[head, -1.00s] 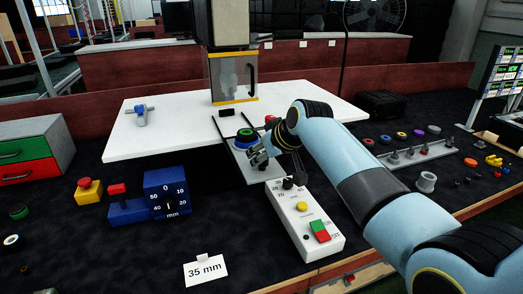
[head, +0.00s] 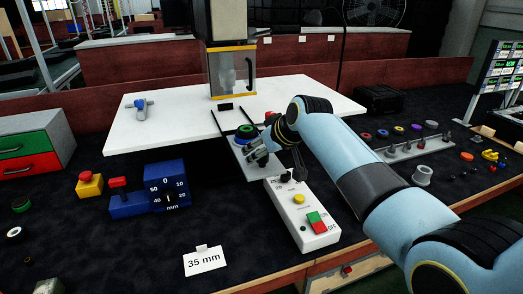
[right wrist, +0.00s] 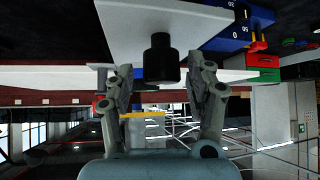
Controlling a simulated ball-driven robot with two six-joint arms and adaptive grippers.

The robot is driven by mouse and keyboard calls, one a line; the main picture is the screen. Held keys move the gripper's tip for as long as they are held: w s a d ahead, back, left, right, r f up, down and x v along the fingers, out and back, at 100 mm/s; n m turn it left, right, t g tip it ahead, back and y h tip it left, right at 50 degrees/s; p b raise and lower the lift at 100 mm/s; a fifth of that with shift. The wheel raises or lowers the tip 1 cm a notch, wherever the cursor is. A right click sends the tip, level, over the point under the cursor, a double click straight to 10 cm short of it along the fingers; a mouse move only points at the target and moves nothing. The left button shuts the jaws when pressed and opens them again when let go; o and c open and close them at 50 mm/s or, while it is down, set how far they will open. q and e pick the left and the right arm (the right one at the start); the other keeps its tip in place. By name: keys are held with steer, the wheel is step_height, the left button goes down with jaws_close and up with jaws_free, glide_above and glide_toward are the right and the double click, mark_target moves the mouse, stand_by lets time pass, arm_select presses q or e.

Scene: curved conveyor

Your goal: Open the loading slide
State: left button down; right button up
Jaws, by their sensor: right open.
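The loading slide (head: 258,172) is a grey plate between two dark rails, sticking out from the front of the white table (head: 150,122). A green and black ring on a blue piece (head: 245,133) sits on it. My right gripper (head: 257,157) is over the slide's front part and hides some of it. In the right wrist view, my open right gripper (right wrist: 157,78) has a finger on each side of a black knob (right wrist: 161,58) on a pale plate. I cannot tell if either finger touches the knob. My left gripper is not in view.
A white control box (head: 300,205) with yellow, green and red buttons stands just in front of the slide. A blue dial box (head: 167,190) and a "35 mm" card (head: 205,260) are to the left. A clear-fronted press (head: 231,72) stands behind. A grey rack (head: 420,150) is at right.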

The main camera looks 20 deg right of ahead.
steer(key=v, duration=1.2)
steer(key=s+d+f+m+g+h+b, duration=0.1)
steer(key=s+f+g+b, duration=0.15)
steer(key=s+f, duration=0.9)
steer(key=s+d+f+g+b, duration=0.2)
steer(key=s+f+b, duration=0.2)
steer(key=f, duration=1.4)
steer(key=s+d+f+m+g+h+b, duration=0.15)
steer(key=s+f+b, duration=0.4)
steer(key=f, duration=0.85)
steer(key=s+d+f+b, duration=0.1)
steer(key=s+f, duration=0.6)
steer(key=s, duration=0.4)
steer(key=s+d+f+g+b, duration=0.1)
steer(key=s+d+f, duration=0.1)
steer(key=s+f, duration=0.6)
steer(key=s+d+f+b, duration=0.1)
steer(key=s+f, duration=0.6)
steer(key=s, duration=0.8)
steer(key=shift+d+f+g+h, duration=0.35)
steer(key=shift+g+h, duration=0.05)
steer(key=shift+h, duration=0.05)
